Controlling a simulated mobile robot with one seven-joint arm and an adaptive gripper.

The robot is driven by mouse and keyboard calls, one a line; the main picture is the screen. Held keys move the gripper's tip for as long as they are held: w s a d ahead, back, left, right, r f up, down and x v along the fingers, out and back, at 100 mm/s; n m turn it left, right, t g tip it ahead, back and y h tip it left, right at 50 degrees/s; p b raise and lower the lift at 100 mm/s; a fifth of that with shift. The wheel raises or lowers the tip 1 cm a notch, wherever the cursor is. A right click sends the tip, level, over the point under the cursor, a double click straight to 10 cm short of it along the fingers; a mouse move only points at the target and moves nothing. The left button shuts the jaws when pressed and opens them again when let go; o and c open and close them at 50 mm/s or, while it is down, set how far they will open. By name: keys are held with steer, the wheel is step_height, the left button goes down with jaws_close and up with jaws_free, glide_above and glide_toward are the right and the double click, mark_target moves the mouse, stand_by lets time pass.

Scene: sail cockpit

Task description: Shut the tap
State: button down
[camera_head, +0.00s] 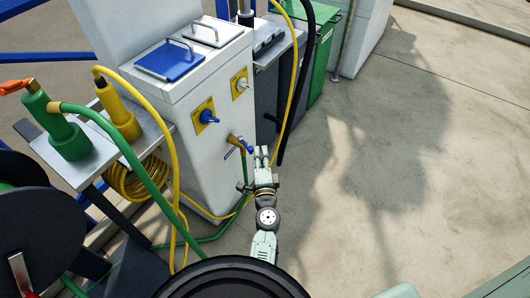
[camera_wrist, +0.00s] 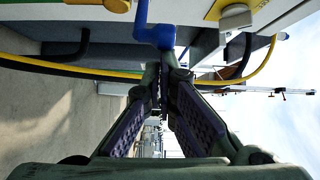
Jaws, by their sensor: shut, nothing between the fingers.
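The tap is a small brass fitting (camera_head: 236,140) low on the side of the white service pedestal (camera_head: 213,160), with a blue lever (camera_head: 249,149) at its outer end. In the wrist view the blue lever (camera_wrist: 153,34) hangs from the top edge close before my fingertips, and part of the brass body (camera_wrist: 116,4) shows beside it. My gripper (camera_head: 262,151) is just right of the lever in the head view. In the wrist view my gripper (camera_wrist: 164,72) has its fingertips together with nothing between them. The lever overlaps the tips there; I cannot tell whether they touch.
A blue socket (camera_head: 208,117) and a white-capped socket (camera_head: 240,85) sit on yellow plates above the tap. A green hose (camera_head: 150,155) and yellow hoses (camera_head: 174,168) hang at left. A black hose (camera_head: 297,90) hangs behind my gripper. Concrete floor (camera_head: 400,150) is clear at right.

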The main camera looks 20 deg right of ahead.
steer(key=a+m+g+h+p, duration=0.1)
steer(key=m+h, duration=0.1)
steer(key=a+m+g+h+p, duration=0.1)
steer(key=a+m+h, duration=0.1)
steer(key=h, duration=0.1)
steer(key=a+m+g+h+p, duration=0.1)
steer(key=g+h, duration=0.1)
steer(key=shift+s+a+r+m+h+p, duration=0.25)
steer(key=shift+s+a+m+h+p, duration=0.05)
steer(key=shift+a+m, duration=0.1)
steer(key=w+a+p, duration=0.1)
steer(key=w+a, duration=0.1)
steer(key=a, duration=0.5)
steer(key=shift+w+f+g, duration=0.15)
steer(key=shift+w+g, duration=0.1)
steer(key=shift+g, duration=0.05)
steer(key=shift+w, duration=0.15)
steer(key=shift+d, duration=0.15)
